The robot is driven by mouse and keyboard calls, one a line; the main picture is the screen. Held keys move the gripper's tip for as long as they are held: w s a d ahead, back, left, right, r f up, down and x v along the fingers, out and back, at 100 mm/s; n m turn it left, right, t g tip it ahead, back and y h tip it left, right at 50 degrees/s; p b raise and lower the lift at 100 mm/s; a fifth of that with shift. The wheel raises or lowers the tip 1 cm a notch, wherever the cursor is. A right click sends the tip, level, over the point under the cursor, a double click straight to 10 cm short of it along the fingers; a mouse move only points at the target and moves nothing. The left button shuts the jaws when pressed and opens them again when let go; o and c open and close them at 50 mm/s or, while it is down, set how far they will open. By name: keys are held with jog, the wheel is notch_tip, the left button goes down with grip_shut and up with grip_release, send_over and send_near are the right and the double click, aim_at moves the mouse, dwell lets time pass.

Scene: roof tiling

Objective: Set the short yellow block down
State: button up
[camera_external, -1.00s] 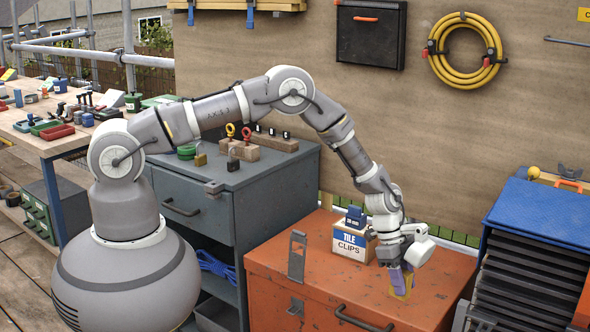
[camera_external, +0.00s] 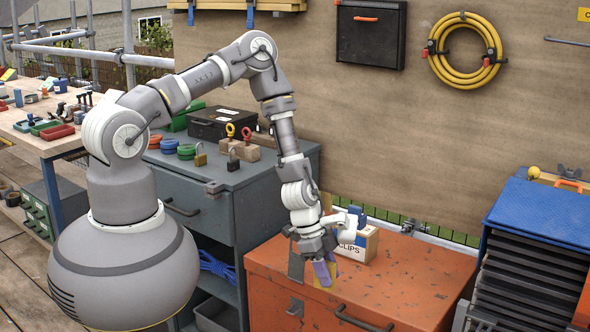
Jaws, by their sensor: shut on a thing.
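My gripper (camera_external: 324,274) points down over the left part of the orange chest's top. It is shut on the short yellow block (camera_external: 333,268), which shows as a small yellow patch beside the purple finger. The finger and wrist hide most of the block. I cannot tell whether the block touches the chest top or hangs just above it.
The orange chest (camera_external: 410,282) has a clear top to the right of my gripper. The tile clips box (camera_external: 366,247) stands close behind my wrist, partly hidden. A grey metal bracket (camera_external: 296,266) is just left of the gripper. A blue-topped rack (camera_external: 545,215) stands at the right.

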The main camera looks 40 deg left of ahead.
jog(key=s+a+r+n+t+y+p, duration=0.2)
jog(key=a+n, duration=0.5)
jog(key=a, duration=1.6)
jog(key=shift+n+t+h, duration=0.3)
jog(key=shift+h, duration=0.1)
jog(key=w+b, duration=0.1)
jog(key=w, duration=0.4)
jog(key=w+d+f+b, duration=0.1)
jog(key=w, duration=0.4)
jog(key=w+f+b, duration=0.1)
jog(key=w+b, duration=0.1)
jog(key=w, duration=0.3)
jog(key=shift+w+d+f, duration=0.15)
jog(key=shift+d, duration=0.1)
notch_tip(320, 180, down, 4)
jog(key=shift+w+r+b, duration=0.1)
jog(key=shift+r+b, duration=0.05)
jog(key=shift+b, duration=0.9)
jog(key=shift+r, duration=0.15)
jog(key=o, duration=0.6)
jog(key=shift+f, duration=0.2)
jog(key=o, duration=0.4)
jog(key=shift+r, duration=0.1)
jog(key=shift+o, duration=0.2)
jog(key=shift+r, duration=0.1)
